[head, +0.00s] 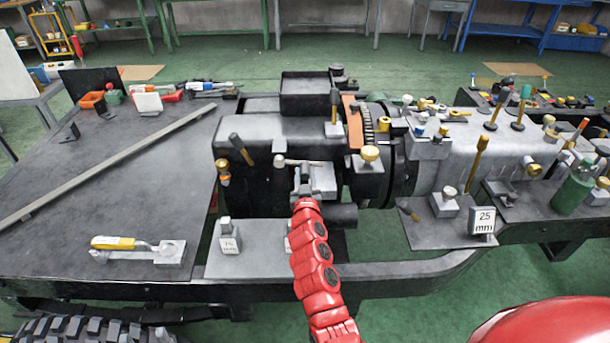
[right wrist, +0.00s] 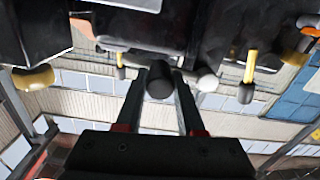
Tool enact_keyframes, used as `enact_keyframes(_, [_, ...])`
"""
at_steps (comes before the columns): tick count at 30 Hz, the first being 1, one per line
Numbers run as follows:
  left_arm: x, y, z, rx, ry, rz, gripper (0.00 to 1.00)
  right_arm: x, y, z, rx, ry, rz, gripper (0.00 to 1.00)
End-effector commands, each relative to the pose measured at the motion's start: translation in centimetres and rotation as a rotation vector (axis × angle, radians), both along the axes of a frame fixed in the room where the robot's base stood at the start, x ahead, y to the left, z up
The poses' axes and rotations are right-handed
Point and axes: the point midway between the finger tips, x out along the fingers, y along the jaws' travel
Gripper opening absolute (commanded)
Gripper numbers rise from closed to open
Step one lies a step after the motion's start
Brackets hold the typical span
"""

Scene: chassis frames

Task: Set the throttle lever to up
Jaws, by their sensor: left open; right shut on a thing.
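My right gripper (head: 312,182) is at the near face of the dark machine housing, in the middle of the head view. In the right wrist view my gripper (right wrist: 166,92) has its two fingers on either side of a dark round-ended handle (right wrist: 160,82) and is shut on it. I take this handle for the throttle lever; no label on it shows. My fingers largely hide it in the head view, so its angle is unclear. A pale ball-ended lever (head: 280,160) is just left of the gripper, outside the fingers. My left gripper is not in view.
A dark-handled lever (head: 241,148) and a brass knob (head: 370,153) flank my gripper. A block marked 25 mm (head: 482,221) and a green bottle (head: 572,192) stand to the right. A yellow-handled tool (head: 120,243) lies on the left plate, which is mostly clear.

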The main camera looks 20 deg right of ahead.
Motion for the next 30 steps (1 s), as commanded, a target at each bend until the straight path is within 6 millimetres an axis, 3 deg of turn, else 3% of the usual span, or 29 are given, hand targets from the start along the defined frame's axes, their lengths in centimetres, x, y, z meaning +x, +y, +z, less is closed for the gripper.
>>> enact_keyframes(22, [0.00,0.00,0.04,0.000,0.000,0.000,0.50,-0.02,0.00,-0.03,-0.006,0.004,0.000,0.00])
enact_keyframes(30, [0.00,0.00,0.53,0.000,0.000,0.000,0.50,-0.02,0.08,0.76,-0.093,0.028,0.003,0.00])
